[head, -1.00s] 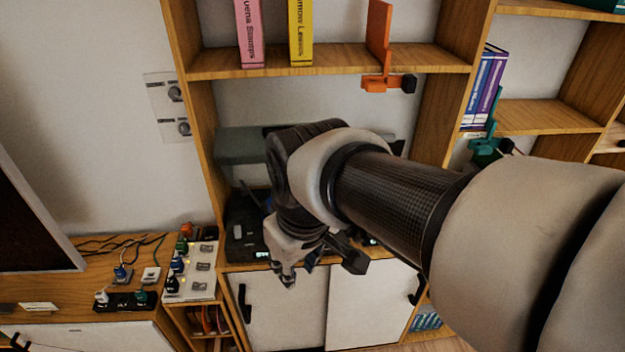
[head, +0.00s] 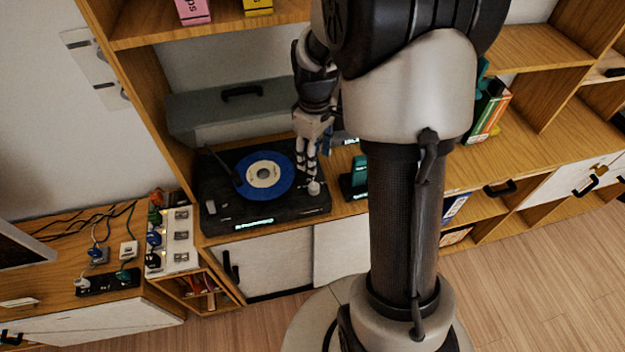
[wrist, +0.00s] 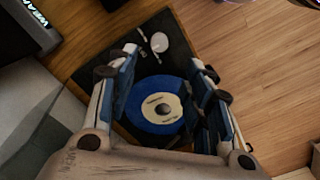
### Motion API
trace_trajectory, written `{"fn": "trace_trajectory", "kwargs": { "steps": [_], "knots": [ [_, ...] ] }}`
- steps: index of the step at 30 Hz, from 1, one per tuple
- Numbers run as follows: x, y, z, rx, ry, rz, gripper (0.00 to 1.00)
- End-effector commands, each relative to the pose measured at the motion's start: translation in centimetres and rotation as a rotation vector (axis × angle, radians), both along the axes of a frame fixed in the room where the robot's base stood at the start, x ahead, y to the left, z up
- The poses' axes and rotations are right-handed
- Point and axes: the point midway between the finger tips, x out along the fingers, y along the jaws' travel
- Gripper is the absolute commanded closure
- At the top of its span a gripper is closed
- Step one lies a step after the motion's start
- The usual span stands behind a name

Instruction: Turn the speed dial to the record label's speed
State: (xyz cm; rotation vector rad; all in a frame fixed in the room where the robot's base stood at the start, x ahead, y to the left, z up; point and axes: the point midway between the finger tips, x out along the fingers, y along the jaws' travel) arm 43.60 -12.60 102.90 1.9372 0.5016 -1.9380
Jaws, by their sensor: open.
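The black turntable (head: 225,213) sits on the wooden shelf, with a blue record (head: 284,186) and its cream label (head: 263,174). The label print is too small to read. A pale round knob (head: 314,187), which looks like the speed dial, is at the turntable's right front corner. My gripper (head: 308,172) is above the right side of the turntable, close behind the knob. In the wrist view my open gripper (wrist: 163,62) frames the record (wrist: 145,122), and the pale knob (wrist: 159,41) shows beyond the fingertips. I cannot read the dial's setting.
A grey-green case (head: 205,112) with a black handle stands behind the turntable. A dark teal object (head: 355,180) is to its right. A switch box (head: 181,240) and cables are at the left. Shelf uprights flank the bay. The wooden floor (head: 540,270) is clear at right.

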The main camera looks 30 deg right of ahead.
Motion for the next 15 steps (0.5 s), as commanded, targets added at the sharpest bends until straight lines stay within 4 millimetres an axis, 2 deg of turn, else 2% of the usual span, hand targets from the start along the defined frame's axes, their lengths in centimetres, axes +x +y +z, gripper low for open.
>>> {"fn": "trace_trajectory", "kwargs": {
  "steps": [1, 6, 15],
  "knots": [
    [-0.1, 0.0, -1.6, 0.001, 0.004, 0.0, 0.54],
    [-0.1, 0.0, -5.4, 0.001, 0.004, 0.0, 0.54],
    [0.0, 0.0, -10.8, 0.0, 0.001, -0.001, 0.54]
  ]
}}
